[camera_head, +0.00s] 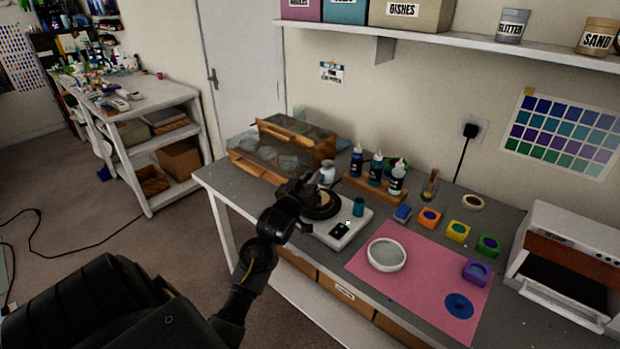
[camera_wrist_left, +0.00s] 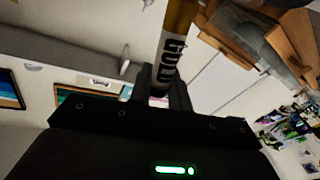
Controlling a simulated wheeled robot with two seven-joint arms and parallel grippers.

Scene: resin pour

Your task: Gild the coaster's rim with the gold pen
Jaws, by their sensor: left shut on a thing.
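My left gripper (camera_head: 299,192) is over the back left of the worktable, beside a dark round plate on a white device with a small display (camera_head: 340,230). In the left wrist view, the gripper (camera_wrist_left: 161,88) is shut on a gold pen (camera_wrist_left: 176,38) with "GOLD" lettering on its barrel. In the head view I cannot make the pen out clearly by the gripper. A flat blue disc (camera_head: 459,306) lies on the pink mat (camera_head: 415,297), apart from the gripper; I cannot tell for sure that it is the coaster. My right gripper is not in view.
A round white-rimmed dish (camera_head: 386,255) stands on the mat. Small coloured pots, such as a purple one (camera_head: 476,272), stand around its edge. Dropper bottles (camera_head: 376,168) stand in a wooden rack behind. A white machine (camera_head: 570,262) fills the right end.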

